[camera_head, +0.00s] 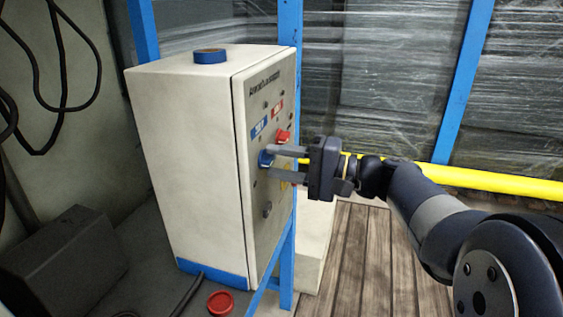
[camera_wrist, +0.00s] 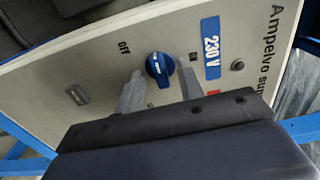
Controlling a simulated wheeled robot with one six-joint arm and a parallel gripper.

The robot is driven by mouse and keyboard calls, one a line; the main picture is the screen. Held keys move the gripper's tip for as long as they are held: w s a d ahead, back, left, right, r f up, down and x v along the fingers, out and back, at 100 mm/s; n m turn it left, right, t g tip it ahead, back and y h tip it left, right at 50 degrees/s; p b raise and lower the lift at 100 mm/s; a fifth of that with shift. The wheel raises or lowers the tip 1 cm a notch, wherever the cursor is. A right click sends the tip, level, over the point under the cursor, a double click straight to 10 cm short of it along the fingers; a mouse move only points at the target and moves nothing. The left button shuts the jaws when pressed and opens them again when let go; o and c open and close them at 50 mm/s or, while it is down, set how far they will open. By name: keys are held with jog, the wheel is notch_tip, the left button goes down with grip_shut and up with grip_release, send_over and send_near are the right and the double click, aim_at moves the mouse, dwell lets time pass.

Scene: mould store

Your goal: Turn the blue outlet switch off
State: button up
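The blue outlet switch (camera_head: 265,158) is a round knob on the front panel of a pale cabinet (camera_head: 195,150). In the wrist view the knob (camera_wrist: 160,68) shows white marks, with an OFF label (camera_wrist: 124,47) to its upper left and a blue 230 V plate (camera_wrist: 210,48) to its right. My gripper (camera_head: 270,161) points at the panel, one finger above and one below the knob. In the wrist view my gripper (camera_wrist: 160,66) has its fingers apart, one on each side of the knob, with visible gaps. Whether the tips touch the panel is unclear.
A red knob (camera_head: 283,136) sits just above the upper finger. A blue round piece (camera_head: 209,56) lies on the cabinet top. A red disc (camera_head: 220,303) and a dark cable lie below. A yellow pipe (camera_head: 490,181) runs behind my arm.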

jog(key=p+v, duration=0.1)
jog(key=v, duration=0.9)
jog(key=shift+d+p, duration=0.35)
jog(key=shift+d, duration=0.05)
jog(key=shift+s+a, duration=0.1)
jog(key=shift+s, duration=0.05)
jog(key=b+x, duration=0.1)
jog(key=x, duration=0.8)
jog(key=shift+a+b, duration=0.3)
jog(key=shift+b, duration=0.05)
jog(key=shift+w+a, duration=0.35)
jog(key=shift+a, duration=0.15)
jog(key=shift+d, duration=0.1)
